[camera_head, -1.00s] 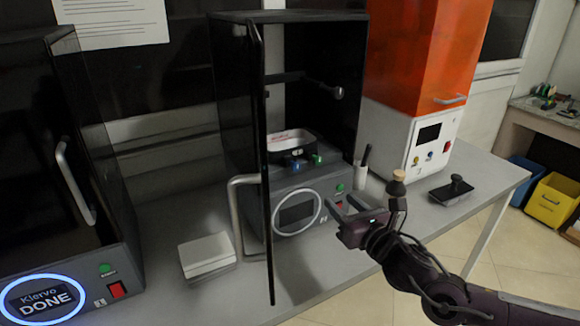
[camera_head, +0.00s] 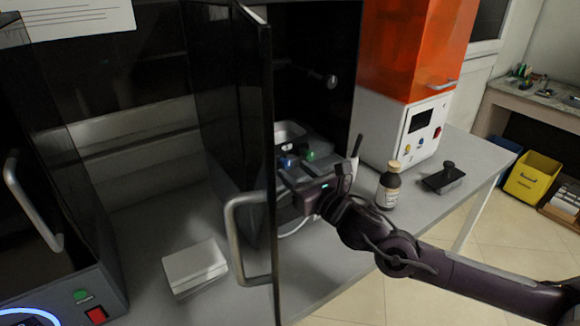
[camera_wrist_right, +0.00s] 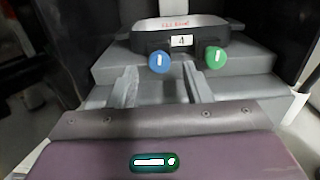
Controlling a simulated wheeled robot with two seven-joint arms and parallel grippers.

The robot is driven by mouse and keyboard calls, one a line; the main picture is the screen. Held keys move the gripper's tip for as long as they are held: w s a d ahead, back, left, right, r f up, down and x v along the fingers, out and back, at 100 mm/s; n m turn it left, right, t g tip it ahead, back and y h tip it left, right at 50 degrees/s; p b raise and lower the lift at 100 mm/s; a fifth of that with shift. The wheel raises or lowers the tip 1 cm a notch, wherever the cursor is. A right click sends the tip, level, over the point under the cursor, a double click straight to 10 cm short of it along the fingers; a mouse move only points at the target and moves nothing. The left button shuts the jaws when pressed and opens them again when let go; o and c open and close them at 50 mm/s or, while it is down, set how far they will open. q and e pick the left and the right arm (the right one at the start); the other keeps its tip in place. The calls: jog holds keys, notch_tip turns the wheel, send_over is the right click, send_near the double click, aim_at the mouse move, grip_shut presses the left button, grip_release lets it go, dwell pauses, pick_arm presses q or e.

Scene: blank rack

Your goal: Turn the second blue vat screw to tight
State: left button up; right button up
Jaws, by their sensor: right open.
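The blue vat screw (camera_wrist_right: 160,62) sits at the front of the vat (camera_wrist_right: 180,27), left of the number label, with a white upright mark on its face. It also shows in the head view (camera_head: 287,161). A green screw (camera_wrist_right: 215,57) sits to its right, also with an upright white mark. My right gripper (camera_wrist_right: 160,78) is open and empty, its fingers pointing at the vat, with the blue screw ahead between them, apparently not touched. In the head view my right gripper (camera_head: 296,174) reaches inside the open printer. My left gripper is not in view.
The printer's open dark door (camera_head: 258,180) stands just left of my right gripper. A brown bottle (camera_head: 389,188) and a black stamp-like tool (camera_head: 444,178) stand to the right. A white box (camera_head: 194,266) lies on the bench at left. An orange-topped machine (camera_head: 410,120) stands behind.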

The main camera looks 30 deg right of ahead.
aim_at(285, 163)
jog(key=shift+w+a+r, duration=0.1)
jog(key=shift+w+r, duration=0.05)
jog(key=shift+w, duration=0.8)
jog(key=shift+w+a, duration=0.15)
jog(key=shift+w, duration=0.35)
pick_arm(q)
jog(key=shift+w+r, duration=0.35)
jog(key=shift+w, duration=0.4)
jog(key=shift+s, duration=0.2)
pick_arm(e)
jog(key=shift+c, duration=0.4)
grip_shut()
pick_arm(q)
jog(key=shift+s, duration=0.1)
